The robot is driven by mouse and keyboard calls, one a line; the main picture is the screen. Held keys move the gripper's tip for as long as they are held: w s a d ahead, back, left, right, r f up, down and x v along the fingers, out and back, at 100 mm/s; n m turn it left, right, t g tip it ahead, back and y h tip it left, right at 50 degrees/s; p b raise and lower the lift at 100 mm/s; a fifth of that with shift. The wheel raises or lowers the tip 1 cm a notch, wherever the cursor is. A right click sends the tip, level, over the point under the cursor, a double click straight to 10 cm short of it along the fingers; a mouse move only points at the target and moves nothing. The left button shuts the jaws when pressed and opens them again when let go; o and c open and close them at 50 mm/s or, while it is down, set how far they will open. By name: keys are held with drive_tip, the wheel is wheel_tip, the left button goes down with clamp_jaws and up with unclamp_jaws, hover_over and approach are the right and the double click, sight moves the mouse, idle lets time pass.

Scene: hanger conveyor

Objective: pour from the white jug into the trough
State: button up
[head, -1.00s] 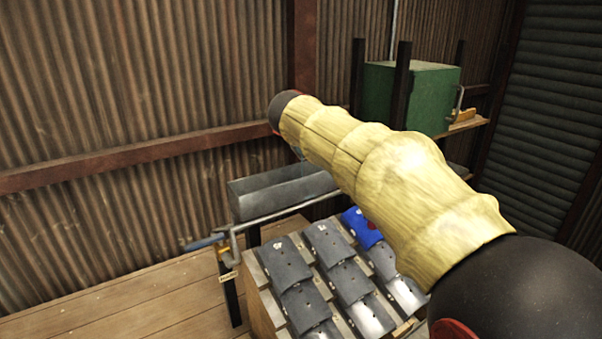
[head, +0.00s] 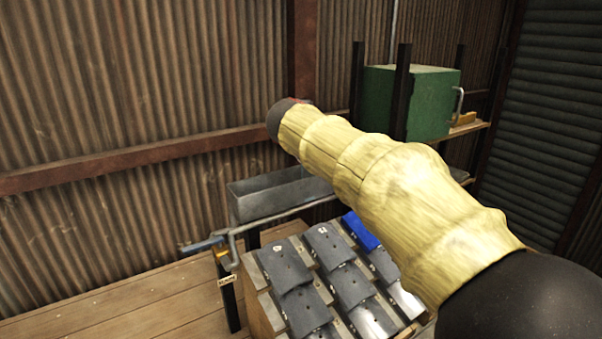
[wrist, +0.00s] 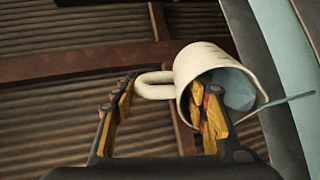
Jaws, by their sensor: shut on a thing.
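The white jug (wrist: 205,75) shows in the wrist view, tilted with its mouth toward the lower right. Pale bluish stuff (wrist: 236,90) shows in its mouth, and a thin pale blue strip (wrist: 285,103) extends to the right of the rim. My gripper (wrist: 163,108) is shut on the jug, with the handle (wrist: 152,84) between its fingers; the exact contact is hard to see. In the head view the grey metal trough (head: 250,207) stands open-topped against the back wall. My arm hides its right end, the jug and the gripper.
A rack of overlapping grey plates (head: 300,285) and a blue one (head: 360,230) stands before the trough. A bar with a blue-handled lever (head: 203,243) runs along the trough's front. A green box (head: 430,100) sits on a shelf at the right. The wooden floor (head: 120,310) at the left is clear.

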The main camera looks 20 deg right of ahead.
idle(0.4)
drive_tip(key=shift+s+a+f+t+h, duration=0.15)
drive_tip(key=shift+s+a+t+h, duration=0.05)
drive_tip(key=shift+s+t+h, duration=0.25)
idle(0.6)
drive_tip(key=shift+s+a+f+t, duration=0.2)
drive_tip(key=shift+s+t, duration=0.2)
drive_tip(key=shift+t, duration=0.15)
idle(0.7)
drive_tip(key=shift+s+a+t+h, duration=0.2)
drive_tip(key=shift+s+t+h, duration=0.2)
drive_tip(key=shift+t, duration=0.2)
